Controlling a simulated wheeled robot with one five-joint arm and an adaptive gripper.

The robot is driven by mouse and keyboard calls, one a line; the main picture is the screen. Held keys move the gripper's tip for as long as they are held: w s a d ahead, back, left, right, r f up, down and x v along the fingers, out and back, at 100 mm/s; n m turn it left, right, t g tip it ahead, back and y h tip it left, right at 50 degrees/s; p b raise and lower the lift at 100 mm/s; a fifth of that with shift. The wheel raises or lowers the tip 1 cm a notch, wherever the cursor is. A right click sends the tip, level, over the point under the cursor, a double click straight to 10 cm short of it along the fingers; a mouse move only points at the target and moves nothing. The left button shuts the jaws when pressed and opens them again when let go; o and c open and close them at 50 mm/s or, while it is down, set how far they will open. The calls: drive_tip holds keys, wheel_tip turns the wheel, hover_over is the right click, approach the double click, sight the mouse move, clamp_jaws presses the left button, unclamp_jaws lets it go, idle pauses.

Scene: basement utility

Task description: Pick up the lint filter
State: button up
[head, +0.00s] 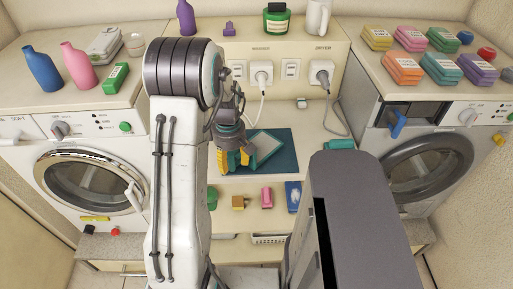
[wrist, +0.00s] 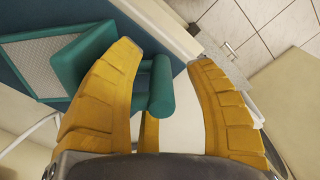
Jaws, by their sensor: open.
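The lint filter (head: 266,148) is a teal frame around a pale mesh panel. It lies on a dark teal mat (head: 287,163) on the shelf between the two machines. In the wrist view, the filter (wrist: 58,62) reaches in from the left, and its rounded teal end piece (wrist: 162,88) sits between the yellow fingers. My gripper (head: 235,166) is open, over the left side of the filter in the head view. The wrist view shows the gripper (wrist: 163,52) with its fingers spread; I cannot tell whether the left finger touches the filter.
A washer (head: 92,175) stands at left and a dryer (head: 425,168) at right, with bottles and coloured boxes on top. Wall sockets and cords (head: 262,75) are behind the mat. A lower shelf holds small items, including a pink one (head: 266,197). A teal object (head: 341,144) lies right of the mat.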

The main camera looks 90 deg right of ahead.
drive_tip(key=shift+f, duration=0.8)
clamp_jaws()
